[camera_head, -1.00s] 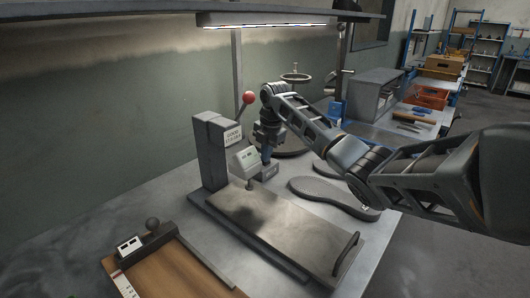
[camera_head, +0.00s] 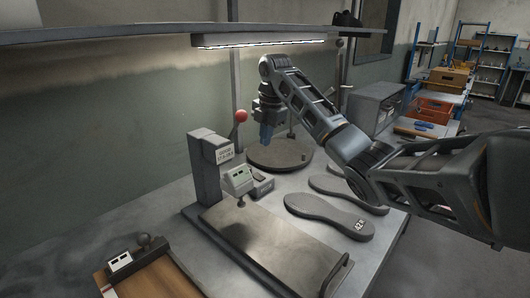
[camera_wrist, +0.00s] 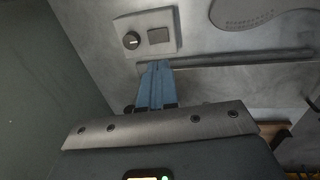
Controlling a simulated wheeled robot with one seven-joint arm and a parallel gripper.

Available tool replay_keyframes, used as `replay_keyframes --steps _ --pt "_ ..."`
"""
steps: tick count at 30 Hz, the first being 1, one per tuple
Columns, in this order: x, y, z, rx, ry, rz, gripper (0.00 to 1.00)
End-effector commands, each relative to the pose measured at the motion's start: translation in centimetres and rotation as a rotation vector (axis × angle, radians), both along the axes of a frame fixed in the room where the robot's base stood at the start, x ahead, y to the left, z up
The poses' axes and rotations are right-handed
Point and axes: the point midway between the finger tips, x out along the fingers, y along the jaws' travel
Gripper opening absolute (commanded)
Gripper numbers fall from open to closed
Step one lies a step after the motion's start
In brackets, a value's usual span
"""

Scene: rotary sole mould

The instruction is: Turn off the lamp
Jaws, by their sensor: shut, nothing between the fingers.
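The lamp (camera_head: 262,41) is a long strip light under the overhead shelf, and it is lit. A small grey box (camera_head: 259,185) stands on the bench beside the press column. In the wrist view a grey box (camera_wrist: 146,32) carries a round dark knob (camera_wrist: 131,40) and a square dark button (camera_wrist: 158,36). My gripper (camera_head: 266,143) points down with blue fingers, above the bench near the red ball lever. In the wrist view its fingertips (camera_wrist: 154,66) are together and empty, apart from the box in the picture. Contact is not visible.
The press column (camera_head: 205,165) with a red ball lever (camera_head: 240,116) stands to the left of my gripper. Shoe soles (camera_head: 330,216) and a flat metal plate (camera_head: 270,245) lie in front.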

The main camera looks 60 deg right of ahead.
Motion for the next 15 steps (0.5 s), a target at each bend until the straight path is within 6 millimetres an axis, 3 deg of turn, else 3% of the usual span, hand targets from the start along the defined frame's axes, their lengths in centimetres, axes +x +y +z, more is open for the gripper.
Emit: replay_keyframes --steps 5,15 --pt "-0.19 0.01 1.17 0.0 -0.001 0.0 0.0" --pt "-0.22 0.01 1.28 0.0 -0.001 0.0 0.0"
